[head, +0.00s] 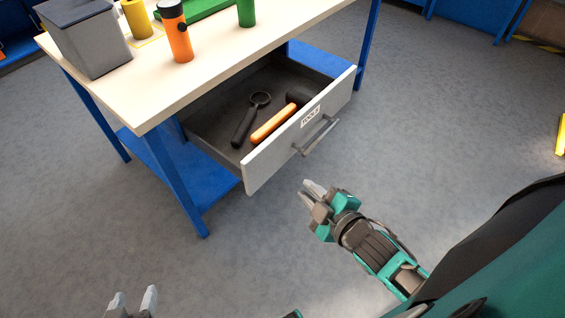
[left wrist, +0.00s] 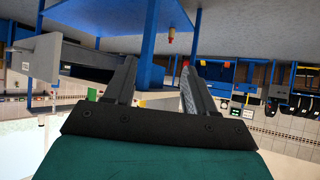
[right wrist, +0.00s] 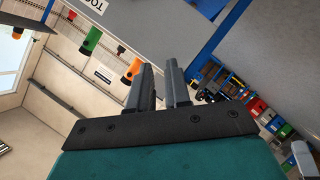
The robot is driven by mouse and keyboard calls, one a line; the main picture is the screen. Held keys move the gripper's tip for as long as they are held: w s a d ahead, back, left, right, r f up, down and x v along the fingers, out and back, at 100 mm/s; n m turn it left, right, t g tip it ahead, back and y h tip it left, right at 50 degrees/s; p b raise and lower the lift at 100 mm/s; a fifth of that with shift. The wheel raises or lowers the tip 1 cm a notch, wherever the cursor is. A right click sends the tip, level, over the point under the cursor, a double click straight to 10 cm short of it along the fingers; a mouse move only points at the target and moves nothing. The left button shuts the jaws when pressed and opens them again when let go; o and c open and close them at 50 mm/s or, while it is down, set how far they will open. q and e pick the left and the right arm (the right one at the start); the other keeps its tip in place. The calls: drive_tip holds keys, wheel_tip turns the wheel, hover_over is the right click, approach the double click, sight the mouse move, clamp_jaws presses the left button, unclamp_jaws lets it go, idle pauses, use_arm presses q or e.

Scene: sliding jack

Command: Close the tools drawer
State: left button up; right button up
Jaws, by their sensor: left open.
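The tools drawer (head: 345,93) is pulled out from under the workbench. Its pale front carries a "TOOLS" label and a grey bar handle (head: 317,136). Inside lie a black magnifying glass (head: 244,122) and a hammer with an orange handle (head: 273,124). My right gripper (head: 313,190) is just in front of and below the handle, apart from it and empty. Its fingers show a narrow gap in the right wrist view (right wrist: 160,75). My left gripper (head: 132,300) is open and empty at the bottom left, well away from the drawer.
The workbench (head: 200,80) has a pale top and blue legs. On it stand a grey bin (head: 92,45), an orange cylinder (head: 176,35), a yellow cylinder (head: 137,18) and a green cylinder (head: 246,12). The grey floor (head: 120,235) in front is clear.

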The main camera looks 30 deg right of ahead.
drive_tip(key=d+n+b, duration=0.1)
drive_tip(key=n, duration=0.1)
drive_tip(key=w+d+n+t+b, duration=0.1)
drive_tip(key=n, duration=0.2)
drive_tip(key=d+f+n+t+b, duration=0.1)
drive_tip(key=n, duration=0.2)
drive_tip(key=shift+w+b, duration=0.15)
drive_tip(key=shift+b, duration=0.15)
clamp_jaws()
drive_tip(key=n+y+b, duration=0.6)
drive_tip(key=n+b, duration=0.1)
drive_tip(key=n, duration=1.5)
approach(267, 157)
drive_tip(key=x, duration=0.5)
drive_tip(key=shift+w+a, duration=0.1)
drive_tip(key=shift+w, duration=0.1)
use_arm(q)
wheel_tip(267, 157, down, 8)
drive_tip(key=w+d, duration=0.1)
drive_tip(key=d, duration=0.1)
drive_tip(key=shift+w+d+h, duration=0.2)
drive_tip(key=shift+d+h, duration=0.05)
drive_tip(key=shift+h, duration=0.15)
use_arm(e)
drive_tip(key=shift+w+a, duration=0.3)
drive_tip(key=shift+w, duration=0.35)
